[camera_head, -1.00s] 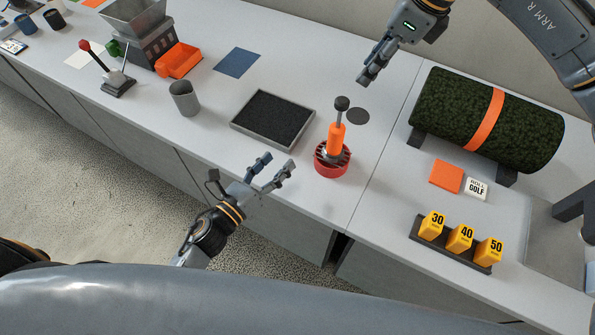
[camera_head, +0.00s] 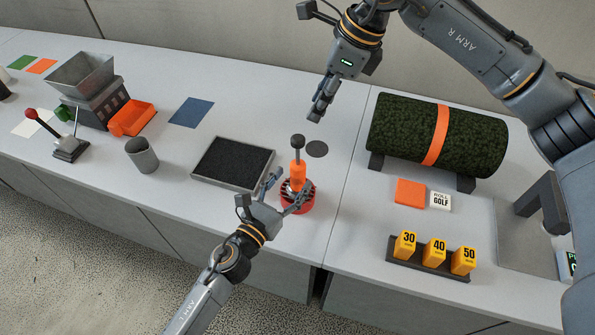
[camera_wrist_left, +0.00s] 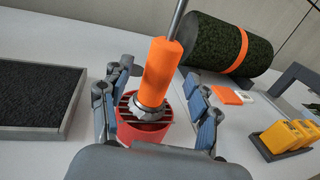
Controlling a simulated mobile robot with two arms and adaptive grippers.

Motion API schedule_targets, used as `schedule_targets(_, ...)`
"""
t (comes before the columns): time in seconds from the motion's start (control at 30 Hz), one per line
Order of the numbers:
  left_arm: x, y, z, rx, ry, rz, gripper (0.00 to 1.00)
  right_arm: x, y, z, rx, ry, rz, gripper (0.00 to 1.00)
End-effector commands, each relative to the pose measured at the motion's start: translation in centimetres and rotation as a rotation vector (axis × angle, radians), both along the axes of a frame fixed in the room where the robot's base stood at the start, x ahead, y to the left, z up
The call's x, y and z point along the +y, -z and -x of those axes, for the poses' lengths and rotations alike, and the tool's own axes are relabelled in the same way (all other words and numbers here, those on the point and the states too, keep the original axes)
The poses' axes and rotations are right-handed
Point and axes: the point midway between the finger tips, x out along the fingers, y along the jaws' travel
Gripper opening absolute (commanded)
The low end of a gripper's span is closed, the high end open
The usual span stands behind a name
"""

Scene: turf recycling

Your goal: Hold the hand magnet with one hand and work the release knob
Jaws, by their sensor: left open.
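The hand magnet (camera_head: 298,172) stands upright with an orange grip, a thin rod and a dark release knob (camera_head: 298,141) on top. Its lower end is in a red slotted cup (camera_head: 307,205) on the counter. My left gripper (camera_head: 287,191) is open, low at the cup. In the left wrist view its fingers stand on either side of the orange grip (camera_wrist_left: 161,72) and the red cup (camera_wrist_left: 143,130), with gaps visible; the knob is out of that view. My right gripper (camera_head: 319,110) hovers behind and above the knob, apart from it. Its finger gap is unclear.
A tray of black granules (camera_head: 236,184) lies left of the magnet, with a grey cup (camera_head: 142,155) beyond it. A dark disc (camera_head: 317,149) lies flat behind the magnet. A strapped turf roll (camera_head: 400,140) and a rack of yellow blocks (camera_head: 428,272) stand right.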

Motion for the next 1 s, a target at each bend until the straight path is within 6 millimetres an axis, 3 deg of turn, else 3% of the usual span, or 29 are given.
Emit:
schedule_targets(0.1, -1.0, 0.0, -1.7, -0.001, 0.001, 0.001, 0.61, 0.0, 0.0, 0.0, 0.000, 0.000, 0.000, 0.38)
schedule_targets(0.3, -1.9, 0.0, -3.2, 0.001, 0.000, 0.001, 0.61, 0.0, 0.0, 0.0, 0.000, 0.000, 0.000, 0.38)
schedule_targets(0.67, -2.0, 0.0, -3.4, 0.001, 0.000, 0.001, 0.59, 0.0, 0.0, 0.0, 0.000, 0.000, 0.000, 0.38)
schedule_targets(0.93, -2.0, 0.0, -3.4, 0.001, 0.000, 0.002, 0.04, 0.0, 0.0, 0.0, 0.000, 0.000, 0.000, 0.38)
schedule_targets(1.0, -2.0, 0.0, -3.4, 0.001, 0.000, 0.002, 0.00, 0.0, 0.0, 0.0, 0.000, 0.000, 0.000, 0.38)
